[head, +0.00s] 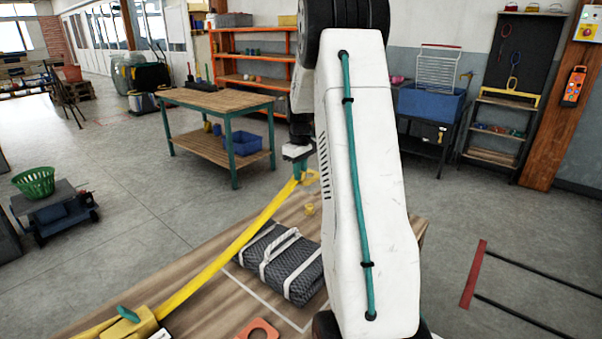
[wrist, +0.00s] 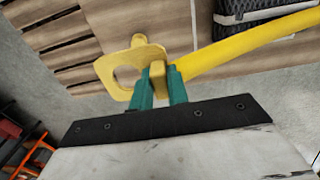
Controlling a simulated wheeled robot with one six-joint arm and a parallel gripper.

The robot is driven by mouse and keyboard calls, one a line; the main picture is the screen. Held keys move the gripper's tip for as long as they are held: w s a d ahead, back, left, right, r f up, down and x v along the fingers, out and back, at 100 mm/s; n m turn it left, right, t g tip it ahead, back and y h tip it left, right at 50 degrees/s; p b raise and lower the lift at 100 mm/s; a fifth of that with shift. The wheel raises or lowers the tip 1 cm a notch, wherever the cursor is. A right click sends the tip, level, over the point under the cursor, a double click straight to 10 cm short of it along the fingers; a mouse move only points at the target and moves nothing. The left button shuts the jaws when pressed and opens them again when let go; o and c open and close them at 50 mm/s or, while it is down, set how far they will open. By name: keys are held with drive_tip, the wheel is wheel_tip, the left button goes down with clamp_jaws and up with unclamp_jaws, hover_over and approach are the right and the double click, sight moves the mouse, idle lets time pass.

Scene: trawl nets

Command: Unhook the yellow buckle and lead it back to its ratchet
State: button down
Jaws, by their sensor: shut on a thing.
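My gripper (wrist: 160,78) has its teal fingers shut on the yellow buckle (wrist: 122,72), a flat plate with an opening. In the head view the buckle (head: 312,177) hangs in the air beside my gripper (head: 300,172), above the table's far edge. A small yellow hook (head: 309,209) stands on the table below, apart from the buckle; in the wrist view it shows just behind the plate. The yellow strap (head: 225,254) runs taut from the buckle down left to the yellow ratchet (head: 130,325) with a teal handle, partly cut off by the frame.
A dark grey net bundle (head: 295,272) with white straps lies on the wooden table (head: 215,312), right of the strap. An orange ring-like piece (head: 258,328) lies at the front edge of the picture. My arm hides the table's right part. A workbench (head: 215,101) stands behind.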

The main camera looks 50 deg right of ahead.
drive_tip(key=a, duration=4.4)
wheel_tip(320, 180, down, 14)
drive_tip(key=shift+s+a+f, duration=0.1)
drive_tip(key=shift+s+f, duration=0.05)
drive_tip(key=shift+f, duration=0.05)
drive_tip(key=c, duration=1.3)
unclamp_jaws()
